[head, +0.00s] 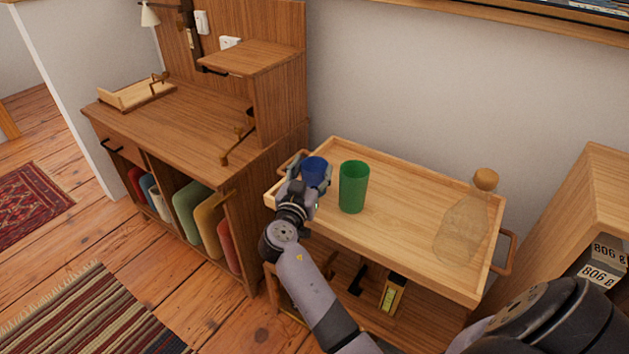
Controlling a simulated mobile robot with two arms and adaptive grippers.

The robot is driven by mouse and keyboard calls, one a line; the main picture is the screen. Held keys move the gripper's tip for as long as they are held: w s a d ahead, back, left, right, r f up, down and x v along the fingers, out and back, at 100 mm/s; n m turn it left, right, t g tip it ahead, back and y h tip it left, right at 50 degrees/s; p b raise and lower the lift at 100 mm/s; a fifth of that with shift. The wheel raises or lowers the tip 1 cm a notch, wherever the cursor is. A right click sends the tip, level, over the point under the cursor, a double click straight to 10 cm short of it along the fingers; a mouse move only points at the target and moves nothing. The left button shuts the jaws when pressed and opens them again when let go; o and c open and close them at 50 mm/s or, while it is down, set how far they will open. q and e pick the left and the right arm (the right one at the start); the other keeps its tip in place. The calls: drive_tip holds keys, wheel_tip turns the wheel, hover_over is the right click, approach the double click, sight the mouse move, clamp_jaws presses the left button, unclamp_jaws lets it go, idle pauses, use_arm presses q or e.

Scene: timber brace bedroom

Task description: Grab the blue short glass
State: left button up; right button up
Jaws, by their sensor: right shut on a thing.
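The blue short glass (314,169) is at the left end of the wooden tray top of a cart (425,249). My right gripper (316,182) is shut on the glass, with its fingers around the glass's sides. My gripper and wrist hide the lower part of the glass, so I cannot tell whether its base touches the tray. My left gripper is not in view.
A taller green glass (353,188) stands just right of the blue one. A clear bottle with a cork ball stopper (486,180) stands at the tray's right end. A wooden desk (180,120) is at left, and a wooden shelf (597,200) at right.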

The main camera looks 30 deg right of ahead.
drive_tip(key=c, duration=0.9)
drive_tip(key=shift+c, duration=0.2)
drive_tip(key=shift+r, duration=0.15)
